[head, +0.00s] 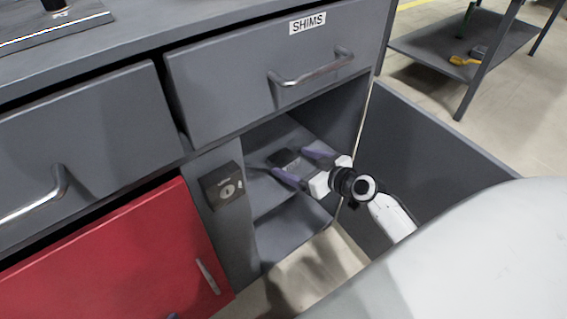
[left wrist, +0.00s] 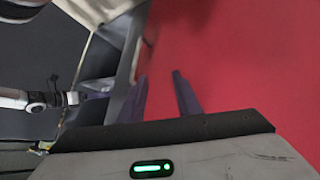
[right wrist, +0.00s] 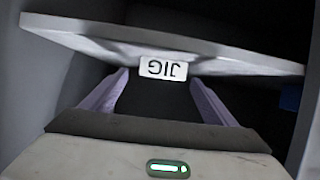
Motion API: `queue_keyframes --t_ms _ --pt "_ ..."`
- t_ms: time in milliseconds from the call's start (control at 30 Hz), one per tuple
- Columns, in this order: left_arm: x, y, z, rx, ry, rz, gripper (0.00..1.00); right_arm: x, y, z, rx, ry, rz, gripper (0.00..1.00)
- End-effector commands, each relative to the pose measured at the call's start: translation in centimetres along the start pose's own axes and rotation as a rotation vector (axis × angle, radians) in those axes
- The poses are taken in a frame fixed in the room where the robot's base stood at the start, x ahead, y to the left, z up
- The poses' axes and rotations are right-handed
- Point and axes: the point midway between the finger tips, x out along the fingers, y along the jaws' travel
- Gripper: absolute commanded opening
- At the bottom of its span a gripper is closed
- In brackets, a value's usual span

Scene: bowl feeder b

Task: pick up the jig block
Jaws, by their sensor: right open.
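A dark block (head: 283,157), which looks like the jig block, sits on the shelf of the open cabinet compartment in the head view. My right gripper (head: 288,162) reaches into the compartment with its purple fingers open, one on each side of the block; contact cannot be told. In the right wrist view, the open fingers (right wrist: 160,88) point toward a shelf edge with an upside-down "JIG" label (right wrist: 163,68). The area between them is dark, and the block is not distinct there. My left gripper (left wrist: 160,80) is open and empty in front of a red panel.
A drawer marked "SHIMS" (head: 255,75) is shut above the compartment. A dark lock box (head: 223,186) is on the post at its left. The red door (head: 120,255) is lower left. A grey panel (head: 410,165) stands at the compartment's right. A blue item (right wrist: 290,97) is near the right wall.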

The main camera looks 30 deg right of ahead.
Motion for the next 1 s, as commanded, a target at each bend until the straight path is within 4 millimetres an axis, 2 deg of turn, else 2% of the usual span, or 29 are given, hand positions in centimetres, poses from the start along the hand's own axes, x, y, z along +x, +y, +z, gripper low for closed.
queue_keyframes --t_ms 300,400,633,667,967,1000 --pt "0.0 0.7 -0.7 -0.014 0.052 0.033 0.31 4.4 -0.3 -0.2 0.002 0.002 0.000 0.80" --pt "-0.2 1.0 -1.2 -0.017 0.066 0.041 0.31 5.1 -0.3 -0.2 0.000 0.000 0.000 0.80" --pt "-0.3 1.1 -1.3 -0.019 0.069 0.043 0.31 5.1 -0.3 -0.3 -0.001 -0.001 0.000 0.80" --pt "-0.3 1.1 -1.3 -0.019 0.069 0.043 0.31 5.1 -0.3 -0.3 -0.001 -0.001 0.000 0.77" --pt "-0.3 1.1 -1.3 -0.018 0.068 0.043 0.31 5.1 -0.3 -0.3 -0.001 -0.001 0.000 0.26" --pt "-0.3 1.1 -1.3 -0.018 0.068 0.043 0.31 5.1 -0.2 -0.5 -0.001 0.003 0.001 0.25"
